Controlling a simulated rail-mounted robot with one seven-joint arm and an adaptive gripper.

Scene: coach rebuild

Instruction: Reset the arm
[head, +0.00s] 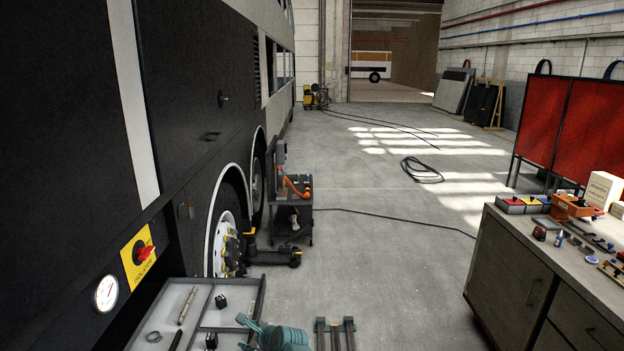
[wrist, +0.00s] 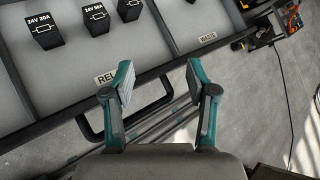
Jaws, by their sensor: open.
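My gripper (wrist: 158,84) is open, with its two teal fingers spread apart and nothing between them in the wrist view. In the head view my gripper (head: 250,332) shows at the bottom edge, just right of a grey compartment tray (head: 257,290). In the wrist view the fingertips appear over the tray's front edge (wrist: 150,75), near a partly hidden label starting "REL". Most of my arm is out of view.
The bus side with a red isolator switch (head: 143,252) and gauge (head: 106,293) stands left. A tool trolley (head: 292,215) is ahead. A workbench (head: 510,270) with small parts stands right. A cable (head: 420,170) lies on the floor; the middle floor is mostly clear.

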